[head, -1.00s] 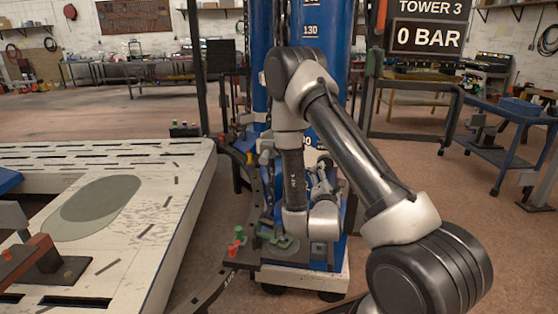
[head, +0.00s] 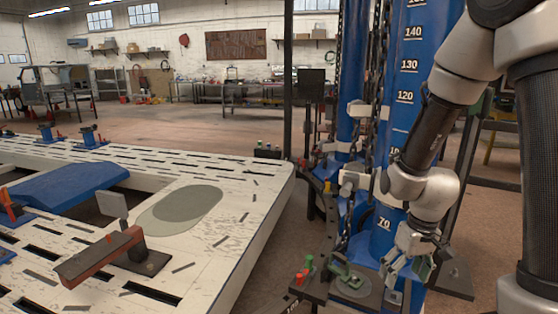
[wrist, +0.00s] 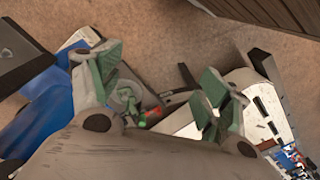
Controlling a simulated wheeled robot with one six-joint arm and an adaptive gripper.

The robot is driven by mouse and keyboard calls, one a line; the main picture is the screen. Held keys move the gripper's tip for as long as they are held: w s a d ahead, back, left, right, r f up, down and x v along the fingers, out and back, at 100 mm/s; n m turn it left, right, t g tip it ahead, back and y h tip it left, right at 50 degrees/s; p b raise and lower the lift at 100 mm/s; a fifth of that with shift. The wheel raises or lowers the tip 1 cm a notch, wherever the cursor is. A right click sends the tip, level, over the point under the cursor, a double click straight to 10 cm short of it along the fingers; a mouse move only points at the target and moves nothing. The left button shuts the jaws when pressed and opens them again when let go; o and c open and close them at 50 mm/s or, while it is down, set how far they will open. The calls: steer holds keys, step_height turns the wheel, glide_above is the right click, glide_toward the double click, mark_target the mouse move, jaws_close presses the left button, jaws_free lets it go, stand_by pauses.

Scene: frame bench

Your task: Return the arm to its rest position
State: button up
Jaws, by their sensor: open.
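My gripper (head: 408,268) hangs at the end of my arm on the right of the head view, in front of the lower part of the blue tower (head: 404,110). Its fingers are apart, with nothing seen between them. In the wrist view my gripper (wrist: 160,88) shows two green-padded fingers spread wide. Between and beyond them lie a small green part (wrist: 126,98) and a red knob. My upper arm fills the right edge of the head view and hides part of the room behind.
The white slotted bench (head: 230,235) fills the left, with a red-brown clamp arm (head: 100,258) and blue ramp (head: 68,190) on it. A dark arm with red and green knobs (head: 305,268) lies near the tower's foot. Chains hang beside the tower. Open floor lies behind the bench.

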steer(key=s+d+r+t, duration=0.1)
steer(key=s+r, duration=0.3)
steer(key=r, duration=0.4)
steer(key=s+d+r+m+t, duration=0.1)
steer(key=s+d+r+t, duration=0.1)
steer(key=r, duration=0.6)
steer(key=s+d+r+m+t, duration=0.1)
steer(key=s+d+r, duration=0.1)
steer(key=s+r, duration=0.3)
step_height(320, 180, up, 3)
steer(key=shift+s+d+r+h, duration=0.1)
steer(key=shift+s+d+h, duration=0.2)
steer(key=shift+s+h, duration=0.1)
